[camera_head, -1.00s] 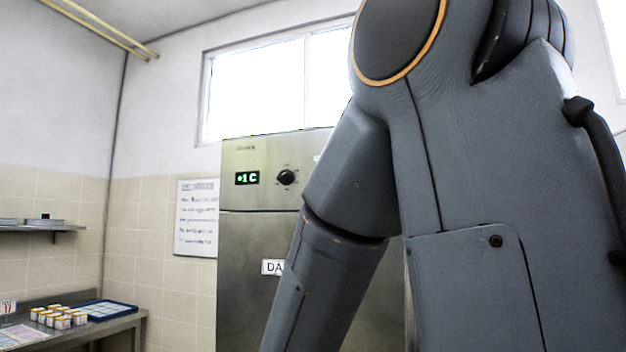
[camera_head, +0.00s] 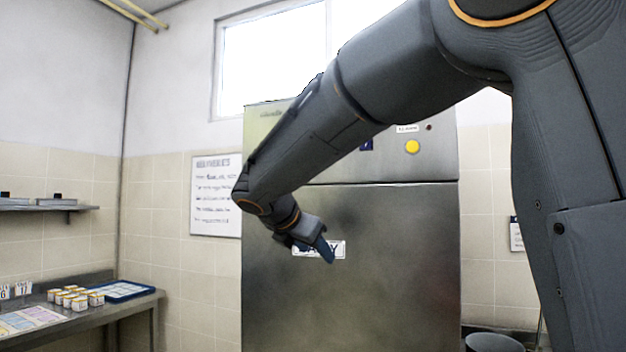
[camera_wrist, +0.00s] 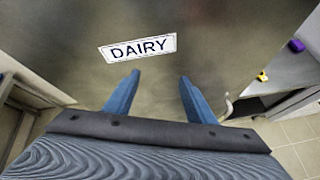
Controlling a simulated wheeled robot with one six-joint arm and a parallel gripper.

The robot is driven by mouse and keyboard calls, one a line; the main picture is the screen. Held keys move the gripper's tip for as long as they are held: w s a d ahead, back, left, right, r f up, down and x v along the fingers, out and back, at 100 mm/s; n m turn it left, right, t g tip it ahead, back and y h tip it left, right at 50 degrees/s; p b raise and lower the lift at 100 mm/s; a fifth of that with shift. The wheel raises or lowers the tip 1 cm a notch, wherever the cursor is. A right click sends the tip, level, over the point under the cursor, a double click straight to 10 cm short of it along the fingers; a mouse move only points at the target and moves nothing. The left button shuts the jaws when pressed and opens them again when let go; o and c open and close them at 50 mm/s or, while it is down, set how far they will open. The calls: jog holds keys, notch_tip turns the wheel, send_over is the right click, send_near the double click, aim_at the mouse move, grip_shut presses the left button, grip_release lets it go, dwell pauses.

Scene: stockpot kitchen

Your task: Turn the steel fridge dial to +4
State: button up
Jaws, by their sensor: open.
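The steel fridge (camera_head: 400,260) stands ahead with a DAIRY label (camera_head: 338,250) on its door. The label also shows in the wrist view (camera_wrist: 138,47). The dial and the green display are hidden behind my arm in the head view. The dial is not seen in the wrist view. My gripper (camera_head: 328,254) is in front of the fridge door, by the label and below the control panel. In the wrist view its two blue fingers (camera_wrist: 156,90) are spread apart with nothing between them.
A yellow round button (camera_head: 412,147) and a dark blue mark (camera_head: 366,145) are on the fridge panel. A steel table (camera_head: 120,304) with small boxes (camera_head: 74,298) and a blue tray (camera_head: 124,290) stands left. A notice (camera_head: 216,196) hangs on the wall. A grey bin (camera_head: 494,343) stands lower right.

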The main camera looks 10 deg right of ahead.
jog(key=w+a+r+n+t+h, duration=0.1)
jog(key=a+r+n+t+h, duration=0.15)
jog(key=r, duration=1.05)
jog(key=a+r+n+t+h, duration=0.15)
jog(key=r+n, duration=0.25)
jog(key=r, duration=0.9)
jog(key=p+x, duration=0.2)
jog(key=x, duration=0.6)
jog(key=shift+r+t, duration=0.35)
jog(key=shift+t, duration=0.05)
jog(key=c, duration=1)
